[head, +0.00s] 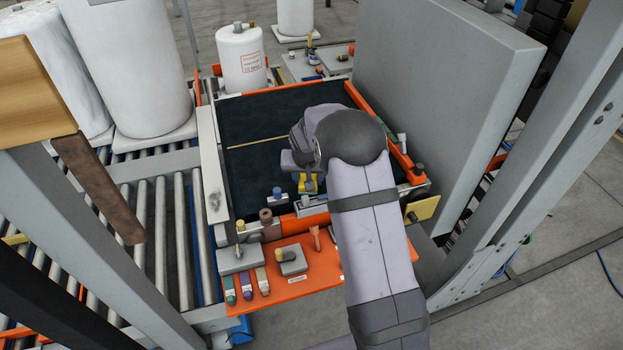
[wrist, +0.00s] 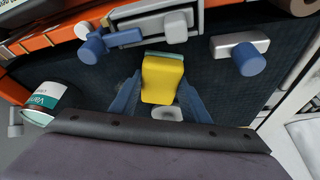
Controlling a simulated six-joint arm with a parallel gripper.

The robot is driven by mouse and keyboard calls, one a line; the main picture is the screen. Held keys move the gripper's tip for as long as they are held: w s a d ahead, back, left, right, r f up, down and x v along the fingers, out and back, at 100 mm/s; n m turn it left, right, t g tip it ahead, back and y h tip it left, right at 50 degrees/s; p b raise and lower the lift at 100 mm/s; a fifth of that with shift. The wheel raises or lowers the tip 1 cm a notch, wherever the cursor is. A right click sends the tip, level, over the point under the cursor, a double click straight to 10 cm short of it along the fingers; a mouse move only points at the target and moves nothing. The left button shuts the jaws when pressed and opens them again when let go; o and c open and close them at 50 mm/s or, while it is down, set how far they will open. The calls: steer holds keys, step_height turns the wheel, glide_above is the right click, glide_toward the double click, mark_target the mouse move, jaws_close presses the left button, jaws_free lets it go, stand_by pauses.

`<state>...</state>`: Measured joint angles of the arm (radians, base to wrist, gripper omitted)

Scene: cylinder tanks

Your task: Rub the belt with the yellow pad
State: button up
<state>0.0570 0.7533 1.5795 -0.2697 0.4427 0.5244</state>
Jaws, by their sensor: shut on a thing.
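The yellow pad (wrist: 163,78) is held between the two blue-grey fingers of my gripper (wrist: 160,92), with a thin greenish edge showing at its far end. In the head view the pad (head: 308,184) shows small, just left of my wrist, at the front part of the dark belt (head: 262,112). My gripper (head: 303,178) is shut on it and partly hidden by my arm. The belt's dark cloth-like surface (wrist: 85,85) lies around the pad in the wrist view. I cannot tell whether the pad touches the belt.
Orange rails (head: 385,133) and small blue-capped fittings (wrist: 249,58) edge the belt. An orange shelf (head: 310,275) with coloured pieces is in front. A white tank (head: 241,58) stands behind, rollers (head: 160,215) lie left, and a grey panel (head: 440,90) rises right. The belt's left half is clear.

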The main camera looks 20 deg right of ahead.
steer(key=o, duration=0.4)
steer(key=c, duration=0.4)
steer(key=shift+s+d+f, duration=0.1)
steer(key=shift+s+d, duration=0.2)
steer(key=shift+d, duration=0.45)
steer(key=shift+s+d+f, duration=0.1)
steer(key=shift+s+d, duration=0.2)
steer(key=shift+d, duration=0.4)
steer(key=shift+d, duration=0.1)
steer(key=shift+s+d+r+p, duration=0.1)
steer(key=shift+s+d+p, duration=0.2)
steer(key=shift+d+p, duration=0.15)
steer(key=o, duration=0.4)
steer(key=shift+c, duration=0.2)
steer(key=c, duration=0.4)
steer(key=shift+o, duration=0.2)
steer(key=shift+w+a+r+b, duration=0.1)
steer(key=shift+w+a+b, duration=0.25)
steer(key=shift+a, duration=0.4)
steer(key=shift+w+a+b, duration=0.35)
steer(key=shift+a, duration=0.35)
